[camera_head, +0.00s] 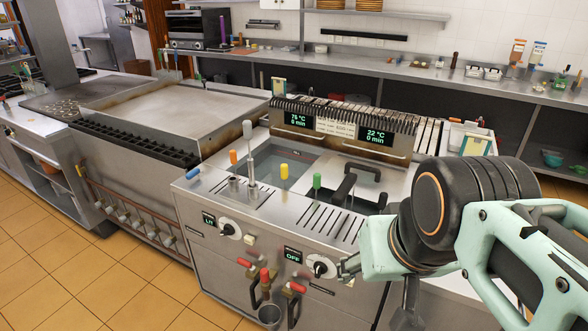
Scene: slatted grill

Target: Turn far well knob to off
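A fryer-like unit (230,268) with two wells has two round knobs on its front panel. The farther knob (229,229) is at the left, beside a small display (209,219) that seems to read "LO". The nearer knob (319,268) is beside a display (293,255) that reads "OFF". My gripper (346,268) is just right of the nearer knob, well apart from the farther one. Its fingers are small and partly hidden by my wrist, so I cannot tell whether they are open or touch the nearer knob.
A griddle (160,112) is at the left. Tiled floor (130,295) is free at the front left.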

